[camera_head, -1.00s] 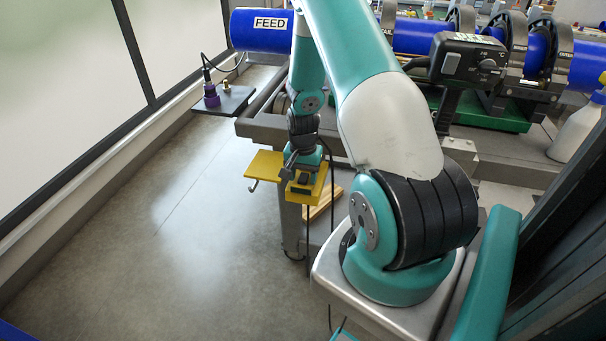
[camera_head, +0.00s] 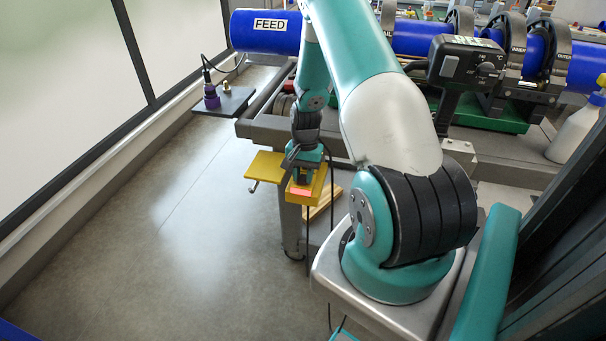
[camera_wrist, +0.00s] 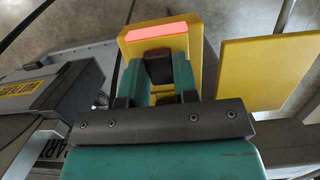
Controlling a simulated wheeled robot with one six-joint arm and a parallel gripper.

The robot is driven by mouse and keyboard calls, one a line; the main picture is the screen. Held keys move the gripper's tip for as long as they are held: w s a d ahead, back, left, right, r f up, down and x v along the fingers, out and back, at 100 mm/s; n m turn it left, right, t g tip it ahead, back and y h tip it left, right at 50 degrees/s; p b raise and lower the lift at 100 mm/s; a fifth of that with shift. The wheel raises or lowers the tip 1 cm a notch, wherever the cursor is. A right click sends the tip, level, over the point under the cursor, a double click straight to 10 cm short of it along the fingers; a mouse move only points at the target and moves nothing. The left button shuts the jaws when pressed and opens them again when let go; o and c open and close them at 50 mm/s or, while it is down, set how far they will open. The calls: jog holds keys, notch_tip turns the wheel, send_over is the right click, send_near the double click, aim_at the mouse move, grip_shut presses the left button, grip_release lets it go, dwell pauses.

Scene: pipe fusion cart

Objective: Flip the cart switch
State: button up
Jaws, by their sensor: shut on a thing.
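The cart switch box (camera_head: 320,186) is yellow and sits at the cart's left end; it also shows at the top of the wrist view (camera_wrist: 193,45). A strip on it (camera_head: 300,192) glows pink-red, also in the wrist view (camera_wrist: 157,31). My gripper (camera_wrist: 158,72) is at the box, its teal fingers on either side of a dark switch lever (camera_wrist: 158,66), shut on it. In the head view my gripper (camera_head: 306,167) reaches down to the box and hides most of the lever. The yellow cover plate (camera_head: 264,168) sticks out to the left, swung away from the box.
A grey shelf (camera_head: 238,100) with a purple-capped plug (camera_head: 211,97) juts out left of the cart. The blue FEED pipe (camera_head: 255,42) and a black control box (camera_head: 465,62) are above and behind. The floor at left is clear.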

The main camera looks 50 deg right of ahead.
jog(key=o, duration=0.9)
jog(key=d+r, duration=0.1)
jog(key=r, duration=1)
jog(key=w+d+r+b, duration=0.1)
jog(key=r, duration=0.5)
jog(key=shift+w+d+r, duration=0.1)
jog(key=shift+d, duration=0.25)
